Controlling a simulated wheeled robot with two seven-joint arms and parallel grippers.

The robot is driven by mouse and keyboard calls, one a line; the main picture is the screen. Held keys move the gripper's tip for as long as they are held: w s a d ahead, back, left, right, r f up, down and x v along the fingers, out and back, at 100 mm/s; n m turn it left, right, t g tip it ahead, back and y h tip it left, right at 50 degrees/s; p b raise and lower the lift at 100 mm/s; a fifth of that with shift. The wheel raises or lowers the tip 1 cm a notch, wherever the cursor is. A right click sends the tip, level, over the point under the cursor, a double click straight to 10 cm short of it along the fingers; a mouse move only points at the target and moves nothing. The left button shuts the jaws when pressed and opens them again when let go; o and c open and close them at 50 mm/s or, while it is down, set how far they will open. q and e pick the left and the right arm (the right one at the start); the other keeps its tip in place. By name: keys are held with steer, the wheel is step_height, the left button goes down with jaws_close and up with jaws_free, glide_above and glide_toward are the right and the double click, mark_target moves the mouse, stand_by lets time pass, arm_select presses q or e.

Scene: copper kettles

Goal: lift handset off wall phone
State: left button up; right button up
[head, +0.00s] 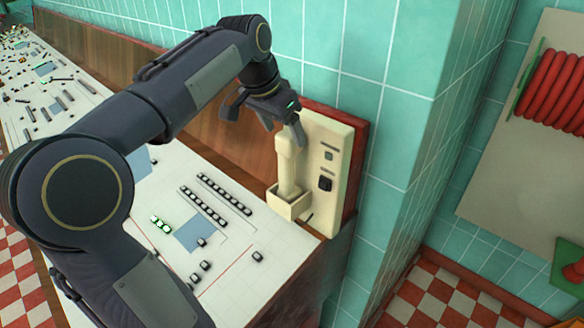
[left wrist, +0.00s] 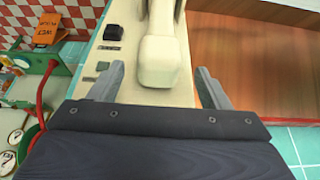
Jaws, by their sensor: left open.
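The cream wall phone (head: 333,153) is fixed on a red-brown board at the end of the console. Its cream handset (head: 289,170) stands upright with its lower end in the box-shaped cradle (head: 288,205). My left gripper (head: 285,122) is at the top of the handset. In the left wrist view, the handset (left wrist: 160,60) lies between the two open fingers of my left gripper (left wrist: 158,88), with a gap on each side. The phone body (left wrist: 112,65) is beside it, with dark buttons. My right gripper is not in view.
A white console (head: 235,255) with rows of buttons runs along the wall below my left arm. A teal tiled wall corner (head: 400,150) stands right of the phone. A red coiled hose (head: 555,90) hangs farther right. A checkered floor (head: 450,295) lies below.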

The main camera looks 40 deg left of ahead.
arm_select(q)
steer(key=shift+w+f, duration=0.2)
steer(key=shift+f, duration=0.2)
steer(key=p, duration=0.1)
glide_above(289, 171)
steer(key=w+a, duration=0.2)
steer(key=w, duration=0.1)
steer(key=f, duration=0.4)
steer(key=shift+s+d+f, duration=0.1)
steer(key=shift+s+d, duration=0.15)
steer(key=c, duration=1.5)
steer(key=shift+c, duration=0.2)
